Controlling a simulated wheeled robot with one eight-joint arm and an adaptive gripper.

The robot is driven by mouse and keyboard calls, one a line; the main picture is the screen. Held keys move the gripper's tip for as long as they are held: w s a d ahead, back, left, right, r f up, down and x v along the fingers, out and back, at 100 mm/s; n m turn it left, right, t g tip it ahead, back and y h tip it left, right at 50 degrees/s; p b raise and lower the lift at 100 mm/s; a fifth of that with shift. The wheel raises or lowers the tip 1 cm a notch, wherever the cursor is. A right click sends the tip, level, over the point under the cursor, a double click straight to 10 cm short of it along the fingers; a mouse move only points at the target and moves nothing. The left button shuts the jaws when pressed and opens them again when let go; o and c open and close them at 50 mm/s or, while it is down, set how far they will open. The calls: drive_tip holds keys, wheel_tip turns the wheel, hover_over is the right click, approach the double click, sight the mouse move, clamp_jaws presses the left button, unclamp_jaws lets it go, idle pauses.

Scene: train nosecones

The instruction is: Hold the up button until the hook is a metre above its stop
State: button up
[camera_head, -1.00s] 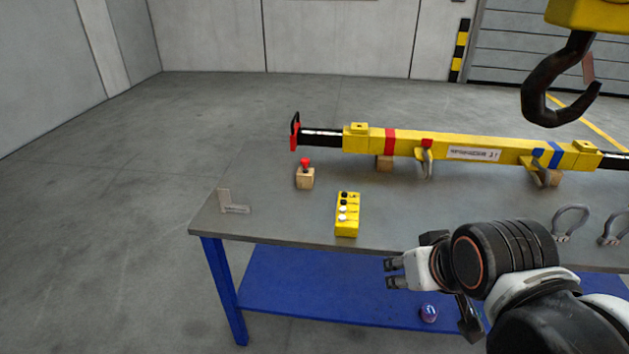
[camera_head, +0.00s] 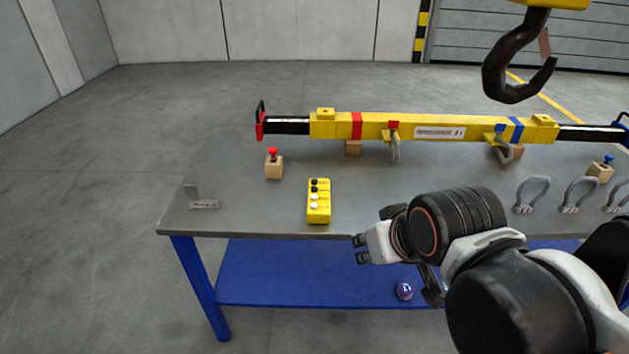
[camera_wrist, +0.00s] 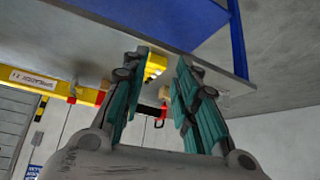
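The yellow push-button box (camera_head: 318,214) lies on the grey workbench, with black and white buttons in a column; their markings are too small to read. The dark crane hook (camera_head: 497,76) hangs at the upper right from a yellow block, above the bench. Its stop is not identifiable. My gripper (camera_head: 358,250) is at the bench's front edge, to the lower right of the button box and apart from it. In the wrist view my gripper (camera_wrist: 160,85) has its teal-padded fingers spread with nothing held; part of the yellow box (camera_wrist: 155,64) shows between them, farther off.
A yellow lifting beam (camera_head: 360,127) lies across the bench (camera_head: 235,215). A red-topped wooden block (camera_head: 273,168), a metal angle piece (camera_head: 203,203) and several shackles (camera_head: 531,194) also stand there.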

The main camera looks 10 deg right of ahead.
clamp_jaws()
idle(1.0)
